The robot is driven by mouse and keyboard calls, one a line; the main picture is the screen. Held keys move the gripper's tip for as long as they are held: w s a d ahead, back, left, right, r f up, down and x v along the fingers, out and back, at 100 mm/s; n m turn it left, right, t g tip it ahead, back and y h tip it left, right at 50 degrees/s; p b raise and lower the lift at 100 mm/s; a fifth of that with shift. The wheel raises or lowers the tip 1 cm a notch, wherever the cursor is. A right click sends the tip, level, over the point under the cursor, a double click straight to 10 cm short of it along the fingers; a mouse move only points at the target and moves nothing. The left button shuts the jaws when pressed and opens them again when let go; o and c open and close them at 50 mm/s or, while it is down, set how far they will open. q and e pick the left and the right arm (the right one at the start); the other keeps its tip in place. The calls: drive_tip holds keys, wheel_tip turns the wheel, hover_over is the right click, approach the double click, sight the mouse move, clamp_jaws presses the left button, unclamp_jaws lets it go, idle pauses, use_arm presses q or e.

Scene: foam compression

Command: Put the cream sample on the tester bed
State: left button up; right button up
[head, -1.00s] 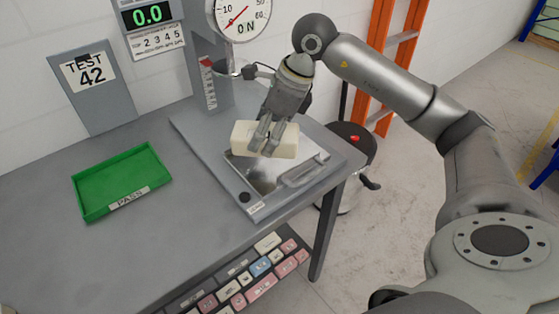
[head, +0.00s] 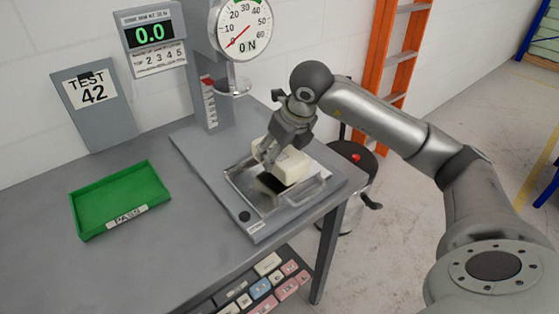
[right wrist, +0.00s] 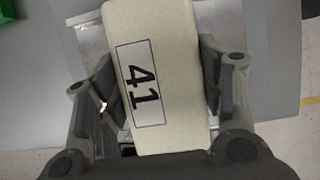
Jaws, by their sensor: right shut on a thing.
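The cream sample (head: 291,167) is a pale block held over the tester bed (head: 238,178), a shiny metal plate on the grey tester base. A dark shadow lies under the block and it looks slightly tilted; I cannot tell whether any edge touches the bed. My right gripper (head: 268,154) is shut on the sample from above. In the right wrist view the sample (right wrist: 178,60) lies between the two fingers of my right gripper (right wrist: 163,88), with a label reading 41. My left gripper is not in view.
A round press plate (head: 232,88) hangs under the dial gauge (head: 241,28) behind the bed. A clear handle (head: 305,190) is at the bed's right. A green PASS tray (head: 120,200) stands left. A TEST 42 sign (head: 92,108) stands behind.

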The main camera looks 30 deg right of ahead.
drive_tip(key=shift+f, duration=1.55)
drive_tip(key=o, duration=0.8)
drive_tip(key=shift+c, duration=0.2)
drive_tip(key=v, duration=1.2)
drive_tip(key=shift+r+b, duration=0.1)
drive_tip(key=shift+b, duration=0.2)
